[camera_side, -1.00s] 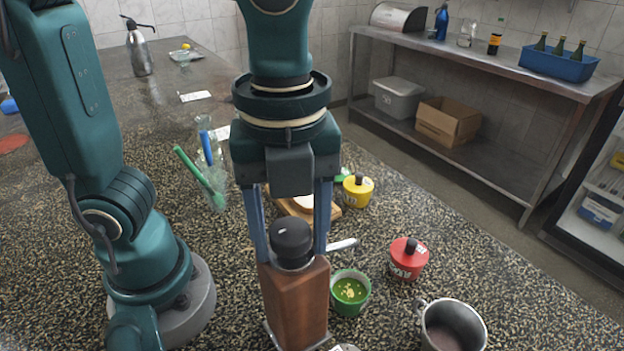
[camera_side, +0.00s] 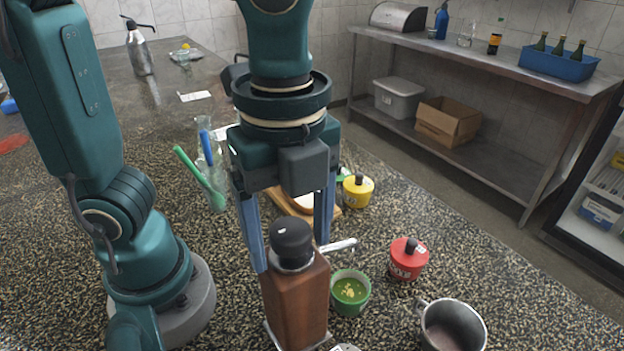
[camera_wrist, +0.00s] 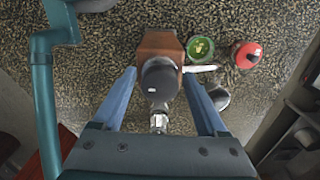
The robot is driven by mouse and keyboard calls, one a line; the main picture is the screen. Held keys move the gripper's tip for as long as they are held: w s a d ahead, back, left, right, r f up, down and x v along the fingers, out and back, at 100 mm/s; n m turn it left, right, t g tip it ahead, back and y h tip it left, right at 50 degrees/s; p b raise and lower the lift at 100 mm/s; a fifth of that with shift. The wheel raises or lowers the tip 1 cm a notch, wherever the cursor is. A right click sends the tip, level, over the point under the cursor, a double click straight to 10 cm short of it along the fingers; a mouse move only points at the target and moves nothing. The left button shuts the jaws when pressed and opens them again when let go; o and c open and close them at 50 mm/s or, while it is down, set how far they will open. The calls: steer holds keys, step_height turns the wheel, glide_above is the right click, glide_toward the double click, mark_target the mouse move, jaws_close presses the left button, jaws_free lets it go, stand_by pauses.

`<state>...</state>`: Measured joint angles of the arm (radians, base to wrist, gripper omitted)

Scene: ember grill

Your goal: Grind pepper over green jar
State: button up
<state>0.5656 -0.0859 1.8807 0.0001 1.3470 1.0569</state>
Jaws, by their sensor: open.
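The pepper grinder (camera_side: 295,298) is a brown wooden block with a black round knob on top. It stands upright on the speckled counter, in the lower middle of the side view. The green jar (camera_side: 350,291), open with yellowish bits inside, stands just right of it. My gripper (camera_side: 291,245) points down with its blue fingers apart, one on each side of the grinder's top. In the wrist view the black knob (camera_wrist: 160,80) lies between the fingers, with visible gaps. The green jar (camera_wrist: 201,48) shows there to the right of the wooden body. The grinder's underside is hidden.
A red lidded jar (camera_side: 408,259) and a metal pot (camera_side: 452,326) stand to the right. A yellow jar (camera_side: 358,191) and a cutting board (camera_side: 330,212) are behind. A pale handle-like item (camera_side: 340,245) lies close behind the green jar. A green-handled tool (camera_side: 200,178) is left.

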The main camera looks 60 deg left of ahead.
steer(key=n, duration=1)
steer(key=shift+n, duration=0.4)
steer(key=n, duration=1.3)
steer(key=c, duration=0.8)
steer(key=shift+o, duration=0.2)
steer(key=m, duration=1.3)
steer(key=shift+m, duration=0.3)
steer(key=m, duration=0.7)
steer(key=shift+m, duration=0.4)
steer(key=m, duration=0.7)
steer(key=o, duration=0.8)
steer(key=shift+c, duration=0.2)
